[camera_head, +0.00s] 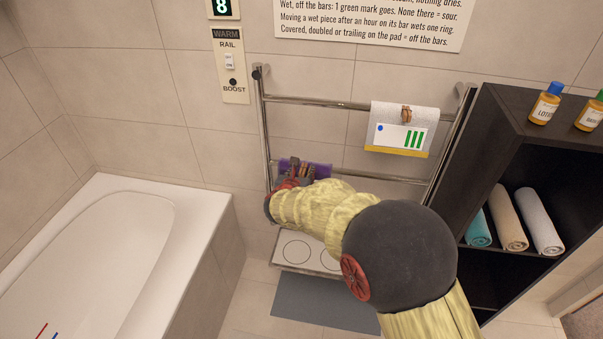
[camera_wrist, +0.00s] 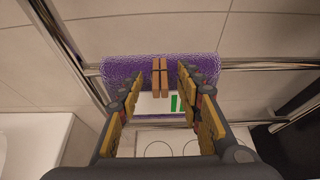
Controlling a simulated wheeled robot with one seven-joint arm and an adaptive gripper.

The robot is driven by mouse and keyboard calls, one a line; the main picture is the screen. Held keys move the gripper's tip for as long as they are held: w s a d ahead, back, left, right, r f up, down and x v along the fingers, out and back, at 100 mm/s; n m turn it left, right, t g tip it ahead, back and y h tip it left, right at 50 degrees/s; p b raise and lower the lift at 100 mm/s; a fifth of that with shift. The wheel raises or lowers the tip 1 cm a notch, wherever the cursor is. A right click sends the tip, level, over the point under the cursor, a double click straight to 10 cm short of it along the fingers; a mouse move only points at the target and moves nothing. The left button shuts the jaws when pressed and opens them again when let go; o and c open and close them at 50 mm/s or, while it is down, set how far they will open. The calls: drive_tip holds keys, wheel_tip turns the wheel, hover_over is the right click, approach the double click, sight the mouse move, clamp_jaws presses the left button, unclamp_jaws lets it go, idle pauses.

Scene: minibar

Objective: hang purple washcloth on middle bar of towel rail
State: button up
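The purple washcloth (camera_wrist: 112,76) lies across the left part of the middle bar (camera_wrist: 270,66) of the towel rail, close to the left post. A wooden peg (camera_wrist: 160,78) sits at its centre, and a white card with green marks (camera_wrist: 156,103) shows below the peg. In the head view the washcloth (camera_head: 319,170) is partly hidden by my gripper (camera_head: 300,172). In the wrist view my gripper (camera_wrist: 160,84) has its fingers spread either side of the peg, with a visible gap to it. How far the cloth hangs down behind the bar is hidden.
A white towel (camera_head: 400,113) with a peg and card hangs on the right of the top bar (camera_head: 320,102). A dark shelf (camera_head: 500,130) stands right with rolled towels and bottles. A bathtub (camera_head: 205,205) is left. A grey mat (camera_head: 310,302) lies below.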

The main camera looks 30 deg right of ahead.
drive_tip(key=v, duration=1.2)
drive_tip(key=s+m+g+y+p, duration=0.15)
drive_tip(key=s+m+g, duration=0.45)
drive_tip(key=s+m, duration=1.1)
drive_tip(key=s+a+r+m+y+p, duration=0.3)
drive_tip(key=s+a+r+m+y, duration=0.35)
drive_tip(key=a+m, duration=0.25)
wheel_tip(320, 180, up, 10)
drive_tip(key=s+a+m+t+p, duration=0.1)
drive_tip(key=m+p, duration=0.1)
drive_tip(key=shift+s+a+t+y+p, duration=0.25)
drive_tip(key=shift+a+t+y+p, duration=0.05)
drive_tip(key=shift+a+t+p, duration=0.1)
